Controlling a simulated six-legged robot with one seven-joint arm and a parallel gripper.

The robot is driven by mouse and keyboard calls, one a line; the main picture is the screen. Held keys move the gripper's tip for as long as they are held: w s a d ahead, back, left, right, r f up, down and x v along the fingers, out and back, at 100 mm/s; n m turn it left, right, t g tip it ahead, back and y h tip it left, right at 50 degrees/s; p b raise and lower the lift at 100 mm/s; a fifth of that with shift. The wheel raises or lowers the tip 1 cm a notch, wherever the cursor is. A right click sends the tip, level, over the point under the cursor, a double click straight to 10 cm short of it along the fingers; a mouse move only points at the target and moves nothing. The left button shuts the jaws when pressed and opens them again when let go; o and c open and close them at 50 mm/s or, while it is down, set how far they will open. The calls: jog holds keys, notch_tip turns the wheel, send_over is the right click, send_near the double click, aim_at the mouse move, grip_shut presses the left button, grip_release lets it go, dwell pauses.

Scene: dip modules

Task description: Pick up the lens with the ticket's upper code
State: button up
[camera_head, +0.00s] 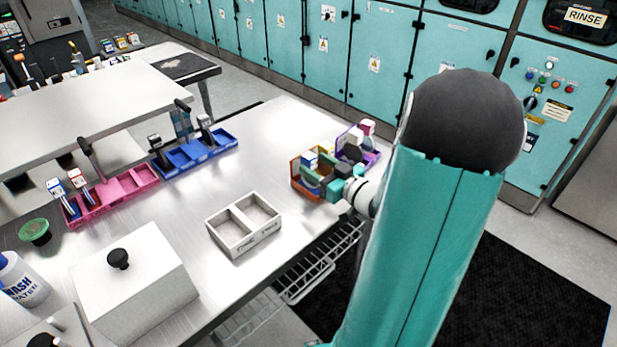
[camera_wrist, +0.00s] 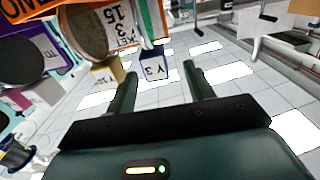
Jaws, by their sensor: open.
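My gripper (camera_wrist: 160,76) is open, its two dark green fingers apart and nothing visibly held. In the wrist view a white and blue block marked "Y 3" (camera_wrist: 154,68) shows at the fingertips, nearer the left finger; I cannot tell whether it touches. A yellow and white block (camera_wrist: 105,73) is left of it. A brownish round disc (camera_wrist: 84,33) and a white ticket card (camera_wrist: 116,24), with partly readable "KET", "3" and "15", are at the upper left. In the head view my gripper (camera_head: 335,186) is at the orange bin (camera_head: 300,183), partly hiding its contents.
A purple bin (camera_head: 371,159) with blocks and a dark disc stands behind the orange one. A blue bin (camera_head: 212,150), a pink bin (camera_head: 135,186), an empty two-compartment tray (camera_head: 238,246) and a white knobbed box (camera_head: 140,285) share the steel table. Bare tabletop lies between the bins.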

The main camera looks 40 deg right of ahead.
aim_at(304, 156)
jog(key=w, duration=0.5)
jog(key=shift+w+d+f, duration=0.15)
jog(key=shift+w, duration=0.15)
grip_shut()
